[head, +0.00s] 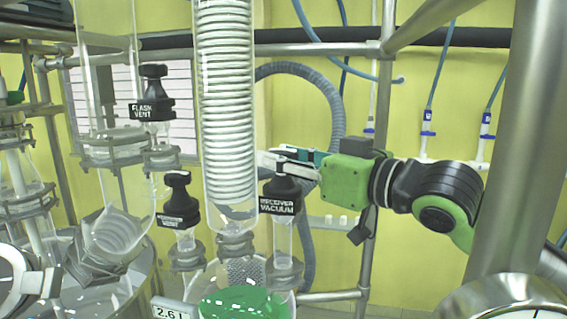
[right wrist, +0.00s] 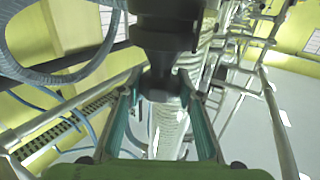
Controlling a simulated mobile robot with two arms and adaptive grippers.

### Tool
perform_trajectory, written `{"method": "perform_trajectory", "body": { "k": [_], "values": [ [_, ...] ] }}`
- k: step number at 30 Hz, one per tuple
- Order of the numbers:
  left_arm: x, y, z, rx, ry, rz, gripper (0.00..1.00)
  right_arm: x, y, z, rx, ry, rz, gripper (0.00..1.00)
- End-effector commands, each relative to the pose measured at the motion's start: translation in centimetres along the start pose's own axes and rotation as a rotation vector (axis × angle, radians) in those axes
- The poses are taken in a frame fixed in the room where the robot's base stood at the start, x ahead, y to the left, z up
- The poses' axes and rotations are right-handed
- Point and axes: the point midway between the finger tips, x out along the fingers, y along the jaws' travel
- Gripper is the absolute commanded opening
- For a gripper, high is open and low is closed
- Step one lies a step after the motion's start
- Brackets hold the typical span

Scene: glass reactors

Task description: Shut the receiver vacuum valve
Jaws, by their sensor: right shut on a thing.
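The receiver vacuum valve (head: 284,190) is a black knob with a "RECEIVER VACUUM" label, on a clear glass neck right of the coil condenser in the head view. My right gripper (head: 287,160) comes in from the right at its top. In the right wrist view the black valve (right wrist: 162,75) sits between the two fingers of my right gripper (right wrist: 163,95), which is shut on it. The fingers partly hide the knob's top in the head view, so its exact turn is hard to tell. My left gripper is not in view.
The glass coil condenser (head: 226,110) stands just left of the valve. The black flask vent valve (head: 153,95) and another labelled black valve (head: 179,200) are further left. A grey hose (head: 335,110) and metal frame posts (head: 378,200) stand behind. A green-filled vessel (head: 245,303) is below.

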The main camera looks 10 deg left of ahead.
Motion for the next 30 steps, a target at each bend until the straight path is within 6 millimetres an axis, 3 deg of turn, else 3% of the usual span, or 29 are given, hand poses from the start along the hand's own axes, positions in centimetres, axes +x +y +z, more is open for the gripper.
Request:
{"method": "perform_trajectory", "body": {
  "k": [15,30],
  "values": [
    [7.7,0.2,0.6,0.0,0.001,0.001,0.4,0.1,-0.5,0.5,-0.001,0.008,0.344,0.12],
    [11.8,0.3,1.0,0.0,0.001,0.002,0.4,0.1,-0.3,0.2,0.001,0.004,0.76,0.12]
  ]
}}
